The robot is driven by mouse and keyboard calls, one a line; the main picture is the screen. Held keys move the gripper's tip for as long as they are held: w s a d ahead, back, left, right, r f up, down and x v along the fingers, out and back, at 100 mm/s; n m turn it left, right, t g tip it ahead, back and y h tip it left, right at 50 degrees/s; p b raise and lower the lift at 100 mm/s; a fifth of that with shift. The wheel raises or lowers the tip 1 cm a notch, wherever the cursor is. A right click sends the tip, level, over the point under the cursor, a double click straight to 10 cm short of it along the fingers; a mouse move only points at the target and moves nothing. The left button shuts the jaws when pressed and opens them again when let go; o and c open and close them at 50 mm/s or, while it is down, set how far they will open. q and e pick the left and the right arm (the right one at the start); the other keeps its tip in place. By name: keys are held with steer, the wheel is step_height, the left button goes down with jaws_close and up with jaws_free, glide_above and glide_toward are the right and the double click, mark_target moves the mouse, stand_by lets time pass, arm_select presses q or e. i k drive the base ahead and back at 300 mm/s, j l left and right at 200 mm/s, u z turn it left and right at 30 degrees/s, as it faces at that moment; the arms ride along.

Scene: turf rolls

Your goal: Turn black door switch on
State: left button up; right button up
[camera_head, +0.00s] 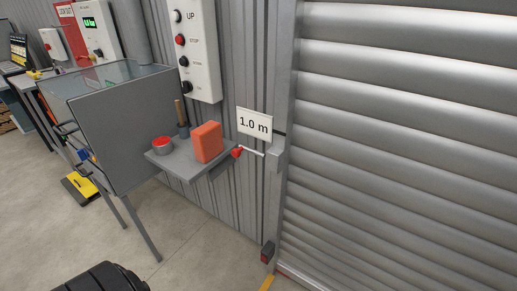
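A white control panel (203,25) is fixed to the grey corrugated wall left of the shutter door. A black switch (186,87) sits at the bottom, with a label too small to read surely. I cannot tell the position of that switch. Neither of my grippers shows in the head view, and nothing touches the panel.
The grey roller shutter door (400,120) fills the right. A small shelf (185,165) below the panel holds an orange block (207,142) and a red-topped tin (162,145). A red-ended lever (237,152) juts out beside it. A grey-sided table (120,130) stands left. Floor in front is clear.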

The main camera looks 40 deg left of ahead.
mark_target(186, 86)
steer(key=u, duration=1.65)
